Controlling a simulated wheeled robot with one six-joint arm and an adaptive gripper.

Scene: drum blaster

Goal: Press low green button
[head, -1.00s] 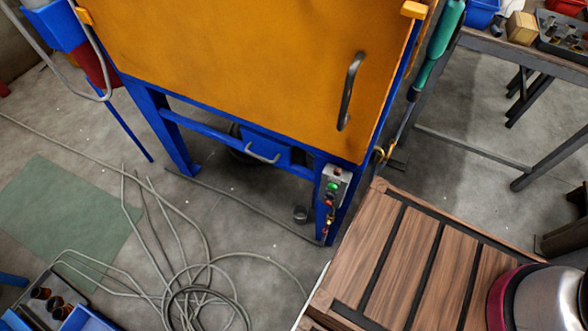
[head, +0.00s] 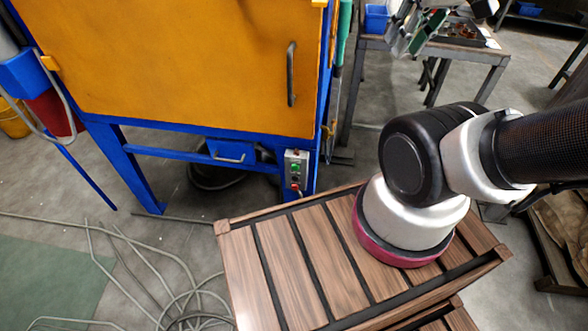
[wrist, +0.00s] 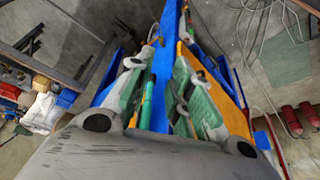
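A small grey control box (head: 297,172) is fixed to the front right leg of the blue-and-orange cabinet (head: 180,65), below the door. It carries a column of small red and green buttons. A green button (head: 295,167) shows in the box's middle; details lower down are too small to separate surely. My gripper (head: 408,38) is at the top right of the head view, above the far table, up and right of the box and well apart from it. In the wrist view my gripper (wrist: 167,50) has its two fingers apart with nothing between them. The buttons are not clear there.
A slatted wooden platform (head: 285,260) lies in front of the cabinet and carries my arm's base. Grey cables (head: 185,300) coil on the floor at lower left. A metal table (head: 470,52) with a blue bin (head: 376,18) stands at the back right.

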